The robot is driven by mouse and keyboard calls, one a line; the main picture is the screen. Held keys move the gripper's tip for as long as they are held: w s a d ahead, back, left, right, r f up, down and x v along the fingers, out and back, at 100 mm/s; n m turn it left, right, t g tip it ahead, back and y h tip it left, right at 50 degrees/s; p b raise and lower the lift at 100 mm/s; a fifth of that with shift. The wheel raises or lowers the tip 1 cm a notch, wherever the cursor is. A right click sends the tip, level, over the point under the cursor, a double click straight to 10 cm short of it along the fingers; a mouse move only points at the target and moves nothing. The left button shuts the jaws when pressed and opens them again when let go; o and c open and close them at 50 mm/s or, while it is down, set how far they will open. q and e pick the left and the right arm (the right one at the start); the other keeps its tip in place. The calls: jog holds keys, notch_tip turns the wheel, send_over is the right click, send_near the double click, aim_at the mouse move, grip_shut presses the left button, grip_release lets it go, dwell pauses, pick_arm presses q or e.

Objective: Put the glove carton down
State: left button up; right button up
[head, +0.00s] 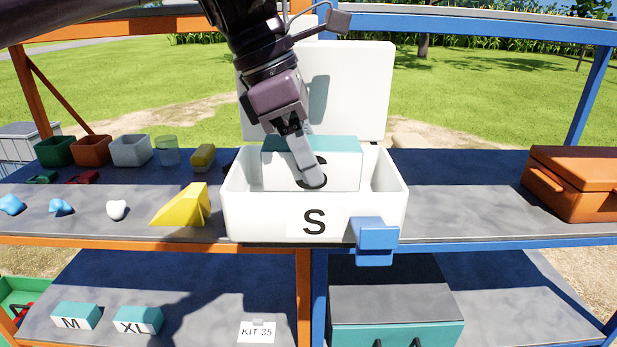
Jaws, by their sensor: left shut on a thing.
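The glove carton (340,172) is a white box with a teal top and a dark letter, mostly covered by my finger. It is inside the open white case (247,220) marked S, its lower part hidden behind the case's front wall. I cannot tell whether it touches the case floor. My left gripper (309,178) comes down from above and is shut on the carton, one finger lying across its front face. The case's white lid (365,90) stands up behind. A blue latch (376,240) hangs at the case's front right. My right gripper is not in view.
On the upper shelf, several bins (92,150), a yellow wedge (182,206) and small items stand left of the case. An orange case (572,185) is at the right. Cartons marked M (76,317) and XL (138,321) lie below.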

pick_arm(q)
jog(key=f, duration=0.3)
jog(key=shift+d+f, duration=0.15)
jog(key=shift+d, duration=0.05)
jog(key=shift+f, duration=0.3)
jog(key=o, duration=0.7)
jog(key=shift+a, duration=0.1)
jog(key=o, duration=0.3)
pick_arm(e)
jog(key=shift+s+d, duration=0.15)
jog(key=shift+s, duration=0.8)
pick_arm(q)
jog(key=shift+a+r, duration=0.1)
jog(key=shift+r, duration=0.2)
jog(key=v, duration=1.1)
jog(key=shift+r, duration=0.2)
